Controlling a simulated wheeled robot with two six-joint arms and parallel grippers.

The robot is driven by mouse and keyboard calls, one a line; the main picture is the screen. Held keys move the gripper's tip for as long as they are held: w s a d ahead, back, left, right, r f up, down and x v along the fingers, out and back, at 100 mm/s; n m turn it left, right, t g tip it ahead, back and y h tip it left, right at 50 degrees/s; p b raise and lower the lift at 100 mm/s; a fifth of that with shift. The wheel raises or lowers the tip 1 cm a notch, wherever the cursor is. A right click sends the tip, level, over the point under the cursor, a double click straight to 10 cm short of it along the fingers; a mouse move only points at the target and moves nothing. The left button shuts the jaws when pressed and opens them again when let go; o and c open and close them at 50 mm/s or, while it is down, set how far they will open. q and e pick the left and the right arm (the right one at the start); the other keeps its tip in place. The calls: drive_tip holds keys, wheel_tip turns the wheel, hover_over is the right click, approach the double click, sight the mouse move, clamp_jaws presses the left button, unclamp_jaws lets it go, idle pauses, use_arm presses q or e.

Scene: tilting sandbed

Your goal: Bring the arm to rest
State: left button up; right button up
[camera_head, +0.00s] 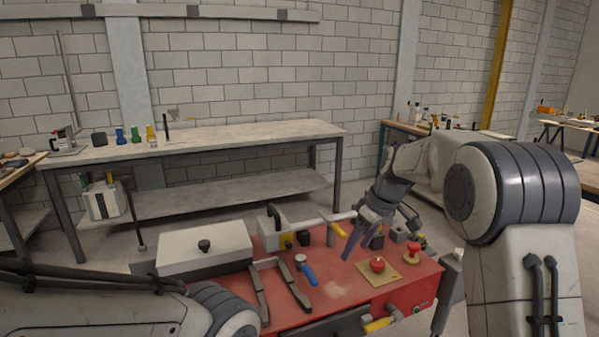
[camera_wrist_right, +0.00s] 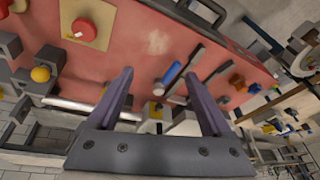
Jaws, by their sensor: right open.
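My right gripper (camera_head: 360,238) hangs over the right half of a red-topped workstation (camera_head: 330,290), with its fingers pointing down. In the right wrist view its two purple fingers (camera_wrist_right: 162,80) stand wide apart with nothing between the tips, and the red top lies beyond them. My left arm comes in at the lower left of the head view, but its gripper is not in view.
Near the right gripper are a red button on a tan plate (camera_head: 385,279), a second red button (camera_head: 413,250) and a white pipe with a yellow handle (camera_head: 341,229). A long bench (camera_head: 235,136) stands behind.

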drive_tip(key=s+a+r+g, duration=0.1)
drive_tip(key=s+a+r, duration=0.1)
drive_tip(key=s+a, duration=0.8)
drive_tip(key=s+f+m+g+h+p, duration=0.1)
drive_tip(key=s+f+h+p, duration=0.1)
drive_tip(key=s, duration=2.4)
drive_tip(key=shift+s+a+f, duration=0.3)
drive_tip(key=shift+a+f, duration=0.15)
drive_tip(key=shift+f, duration=0.2)
